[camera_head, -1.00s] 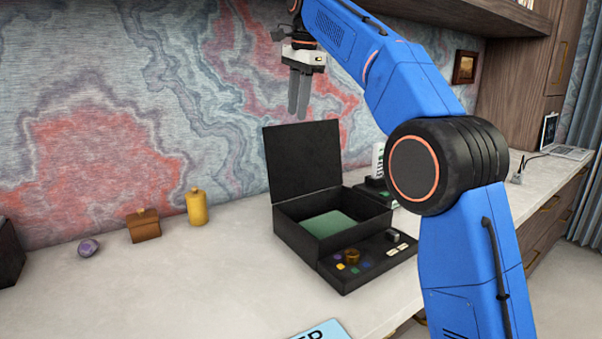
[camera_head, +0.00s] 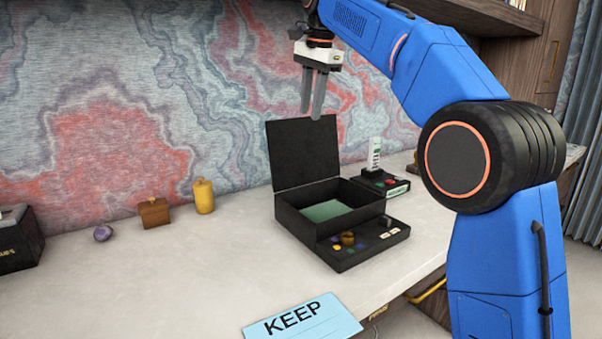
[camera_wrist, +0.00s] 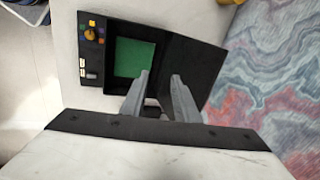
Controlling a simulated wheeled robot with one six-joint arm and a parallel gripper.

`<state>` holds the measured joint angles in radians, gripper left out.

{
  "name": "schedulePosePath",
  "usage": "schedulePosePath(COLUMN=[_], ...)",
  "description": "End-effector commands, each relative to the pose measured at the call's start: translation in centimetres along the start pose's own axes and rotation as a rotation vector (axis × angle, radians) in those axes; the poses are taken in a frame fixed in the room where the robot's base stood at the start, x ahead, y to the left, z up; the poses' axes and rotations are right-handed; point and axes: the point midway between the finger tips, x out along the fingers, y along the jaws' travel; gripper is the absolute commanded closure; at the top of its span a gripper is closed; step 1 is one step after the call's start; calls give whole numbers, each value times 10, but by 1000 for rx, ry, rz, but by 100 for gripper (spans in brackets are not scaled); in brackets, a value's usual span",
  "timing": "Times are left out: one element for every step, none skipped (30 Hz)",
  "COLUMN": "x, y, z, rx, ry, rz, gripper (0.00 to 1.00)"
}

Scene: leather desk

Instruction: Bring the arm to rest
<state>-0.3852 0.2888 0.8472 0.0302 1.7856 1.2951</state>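My gripper (camera_head: 312,113) hangs above the desk with its two grey fingers pointing down, near the top of the raised lid of a black box (camera_head: 290,218). In the wrist view my gripper (camera_wrist: 160,76) shows a gap between its fingers with nothing held in it. The black box also shows there, with its green lining (camera_wrist: 134,57) and its lid beyond the fingers. My blue arm is raised and bent, and it covers part of the desk on the right.
On the desk (camera_head: 200,270) stand a yellow canister (camera_head: 203,197), a small wooden box (camera_head: 154,213), a purple stone (camera_head: 103,233) and a dark box (camera_head: 22,243). A KEEP card (camera_head: 303,322) lies at the front edge. A black device (camera_head: 383,183) stands behind the black box. The patterned wall rises behind.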

Motion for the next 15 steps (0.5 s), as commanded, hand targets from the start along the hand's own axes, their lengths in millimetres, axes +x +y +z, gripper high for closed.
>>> schedulePosePath(x=[-2, -3, -3, -3, -4, -4, -4, -4, -4, -4, -2, -1, 0, 2, 4], y=[8, 12, 18, 23, 29, 37, 45, 53, 64, 74, 83, 96, 105, 115, 128], z=[-3, -4, -6, -8, -9, -11, -13, -15, -17, -18, -20, -22, -23, -24, -25], rx=[-10, -18, -30, -40, -50, -66, -80, -93, -113, -131, -148, -170, -186, -202, -225], ry=[3, 4, 7, 9, 11, 14, 17, 20, 25, 28, 32, 37, 41, 45, 50], rz=[-2, -3, -6, -8, -9, -12, -15, -16, -20, -22, -24, -26, -29, -30, -33], gripper=[72, 72, 72, 72, 72, 72, 72, 72, 72, 72, 72, 72, 72, 72, 72])
